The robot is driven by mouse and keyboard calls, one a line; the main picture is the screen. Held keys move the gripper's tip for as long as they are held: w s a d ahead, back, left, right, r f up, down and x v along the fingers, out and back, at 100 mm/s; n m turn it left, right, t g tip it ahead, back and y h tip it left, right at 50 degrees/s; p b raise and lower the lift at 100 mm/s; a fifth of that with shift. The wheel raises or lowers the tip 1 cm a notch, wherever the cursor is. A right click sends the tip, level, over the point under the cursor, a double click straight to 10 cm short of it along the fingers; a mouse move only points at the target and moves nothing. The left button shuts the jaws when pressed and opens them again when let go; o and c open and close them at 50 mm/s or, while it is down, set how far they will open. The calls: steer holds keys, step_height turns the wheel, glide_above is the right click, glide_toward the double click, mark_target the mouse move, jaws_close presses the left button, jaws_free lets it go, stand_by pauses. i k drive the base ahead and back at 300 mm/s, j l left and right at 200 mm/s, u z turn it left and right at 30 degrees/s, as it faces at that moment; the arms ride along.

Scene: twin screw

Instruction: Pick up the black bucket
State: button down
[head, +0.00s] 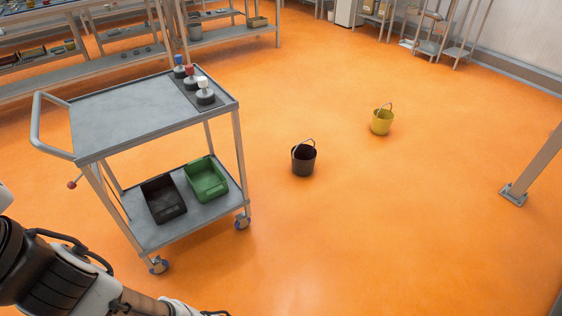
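The black bucket (304,162) stands upright on the orange floor, right of the trolley, in the head view. Its thin handle is raised above the rim. A yellow bucket (382,122) with a raised handle stands farther back and to the right, apart from it. Part of my arm shows at the lower left, well away from the black bucket. My gripper's fingers are not in the frame.
A grey two-shelf trolley (120,117) on wheels stands at left. It carries small capped items on top, a black bin (163,199) and a green bin (206,179) below. A post (537,165) stands at right. Floor around the buckets is clear.

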mark_target(303, 156)
steer(key=z, duration=0.25)
steer(key=i+l+u, duration=0.35)
steer(key=i+l, duration=0.7)
steer(key=i, duration=0.45)
steer(key=i+l+u, duration=0.4)
steer(key=i+l, duration=1)
